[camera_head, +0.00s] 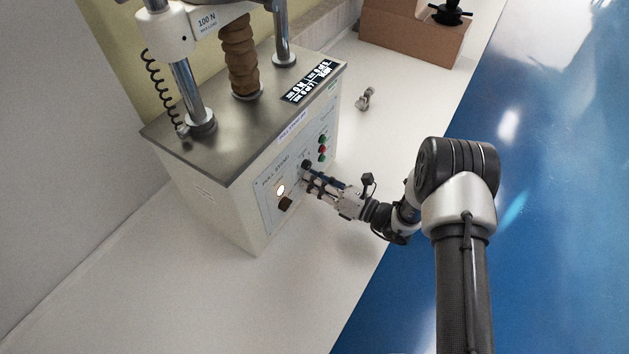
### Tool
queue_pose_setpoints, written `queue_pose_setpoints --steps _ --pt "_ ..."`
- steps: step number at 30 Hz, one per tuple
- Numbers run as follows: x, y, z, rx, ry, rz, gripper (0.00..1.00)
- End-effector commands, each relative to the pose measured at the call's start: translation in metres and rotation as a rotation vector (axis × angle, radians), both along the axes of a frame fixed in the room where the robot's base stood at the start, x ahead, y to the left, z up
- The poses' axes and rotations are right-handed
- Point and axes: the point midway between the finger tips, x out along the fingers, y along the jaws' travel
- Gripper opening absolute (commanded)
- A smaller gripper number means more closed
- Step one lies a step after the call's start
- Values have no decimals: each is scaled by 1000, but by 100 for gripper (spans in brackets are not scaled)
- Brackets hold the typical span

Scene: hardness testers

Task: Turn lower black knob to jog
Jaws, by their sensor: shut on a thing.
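The test stand's front panel (266,212) faces right and carries the controls. A black knob (305,164) shows at the upper part of the panel, just above my fingers. My gripper (309,181) is at the panel, level with the spot just below that knob, with its fingers pointing left into the panel. It is shut on the lower black knob, which the fingers hide. The knob's pointer and the setting labels are too small or covered to read.
Green and red buttons (322,148) sit right of the knobs. A lit white button (281,190) and a dark brown switch (286,204) sit lower left. A small metal fitting (365,99) lies on the white table (310,300); a cardboard box (410,38) stands behind.

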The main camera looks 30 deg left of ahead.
Motion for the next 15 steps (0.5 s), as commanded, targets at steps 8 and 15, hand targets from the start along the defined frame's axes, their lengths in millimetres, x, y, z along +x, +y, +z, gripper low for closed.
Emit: queue_pose_setpoints --steps 8,15 --pt "0 0 -1 -1 18 0 0" --pt "-1 0 -1 -1 17 0 18"
